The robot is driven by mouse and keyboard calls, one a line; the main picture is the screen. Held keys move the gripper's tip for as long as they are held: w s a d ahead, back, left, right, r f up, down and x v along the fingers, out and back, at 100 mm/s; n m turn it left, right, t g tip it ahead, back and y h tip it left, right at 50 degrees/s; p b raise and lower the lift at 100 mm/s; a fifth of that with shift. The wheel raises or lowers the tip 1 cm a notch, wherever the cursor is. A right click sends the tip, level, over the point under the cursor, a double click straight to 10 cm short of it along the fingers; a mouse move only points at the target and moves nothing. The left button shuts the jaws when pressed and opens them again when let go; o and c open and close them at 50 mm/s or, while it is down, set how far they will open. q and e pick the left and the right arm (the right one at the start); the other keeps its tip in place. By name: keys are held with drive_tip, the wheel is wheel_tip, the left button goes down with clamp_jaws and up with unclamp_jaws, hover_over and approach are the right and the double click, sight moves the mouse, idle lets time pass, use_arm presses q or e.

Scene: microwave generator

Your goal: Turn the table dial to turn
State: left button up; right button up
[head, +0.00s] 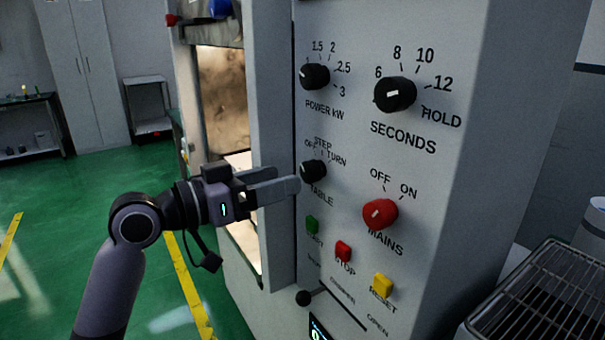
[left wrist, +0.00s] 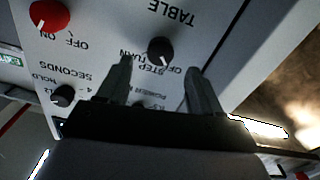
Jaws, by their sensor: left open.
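The black table dial (head: 313,171) is on the grey front panel, with OFF, STEP and TURN printed above it. In the left wrist view, which shows the panel upside down, the dial (left wrist: 159,50) has a white mark that appears to point to the OFF side, though the exact setting is hard to tell. My left gripper (head: 283,180) is open and empty just left of the dial in the head view. In the left wrist view its fingertips (left wrist: 161,67) are spread to either side of the dial; contact cannot be told. My right gripper is out of view.
Above are the power dial (head: 315,76) and seconds dial (head: 395,93). The red mains knob (head: 380,213) is right of the table dial. Green (head: 312,225), red (head: 343,251) and yellow (head: 383,285) buttons are below. A wire rack (head: 545,300) stands at the lower right.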

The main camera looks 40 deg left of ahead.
sight(305, 173)
use_arm(q)
drive_tip(key=p+x, duration=0.1)
drive_tip(key=x, duration=0.4)
drive_tip(key=shift+w+d, duration=0.15)
drive_tip(key=shift+w, duration=0.2)
drive_tip(key=shift+c, duration=0.4)
drive_tip(key=c, duration=1)
